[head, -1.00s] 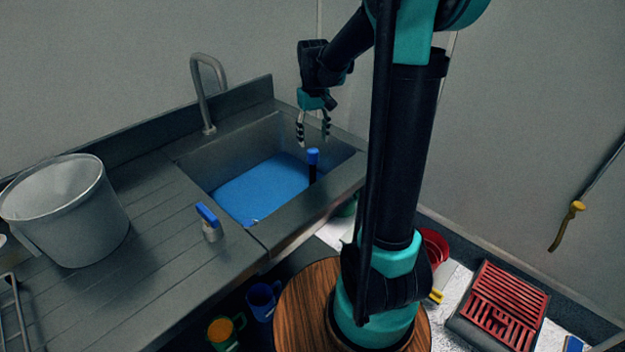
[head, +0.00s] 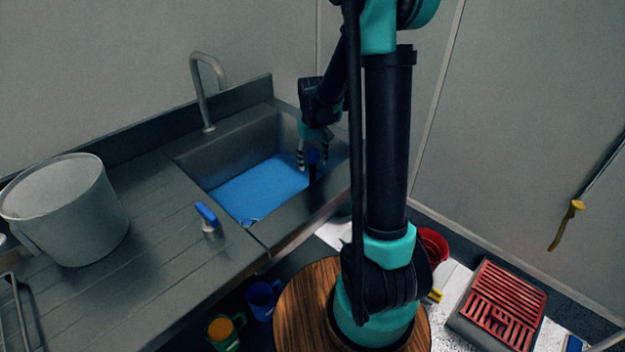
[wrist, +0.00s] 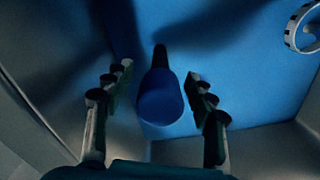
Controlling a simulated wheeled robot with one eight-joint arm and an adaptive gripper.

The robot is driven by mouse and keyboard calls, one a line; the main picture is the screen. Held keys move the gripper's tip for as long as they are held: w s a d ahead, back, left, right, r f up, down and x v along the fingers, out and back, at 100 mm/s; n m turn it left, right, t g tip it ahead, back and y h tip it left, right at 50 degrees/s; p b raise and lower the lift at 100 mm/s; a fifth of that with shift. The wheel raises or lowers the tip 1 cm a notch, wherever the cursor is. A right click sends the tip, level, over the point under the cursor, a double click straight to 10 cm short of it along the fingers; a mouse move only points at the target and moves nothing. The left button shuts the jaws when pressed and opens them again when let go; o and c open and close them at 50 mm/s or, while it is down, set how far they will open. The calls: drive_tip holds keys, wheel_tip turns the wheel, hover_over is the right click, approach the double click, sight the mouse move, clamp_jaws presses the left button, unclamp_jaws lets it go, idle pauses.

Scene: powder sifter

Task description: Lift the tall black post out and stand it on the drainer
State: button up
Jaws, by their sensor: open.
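The tall black post (head: 312,172) stands in the sink's blue contents, near the basin's right side. Its blue cap (head: 313,156) is at the top. My gripper (head: 312,160) is open, pointing down, with its fingers at the height of the cap. In the wrist view the cap (wrist: 160,100) lies between the two spread fingers of my gripper (wrist: 160,92), with gaps on both sides. The post's dark shaft (wrist: 160,56) runs away below the cap. The drainer (head: 160,225) appears to be the grooved board left of the basin.
The sink basin's walls (head: 215,160) surround the post. A tap (head: 203,95) rises behind. A grey bucket (head: 70,210) and a small blue-topped item (head: 209,219) stand on the grooved board. The board between them is clear. A pale ring (wrist: 303,28) lies in the basin.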

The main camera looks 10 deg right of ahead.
clamp_jaws()
idle(0.3)
drive_tip(key=shift+r, duration=0.2)
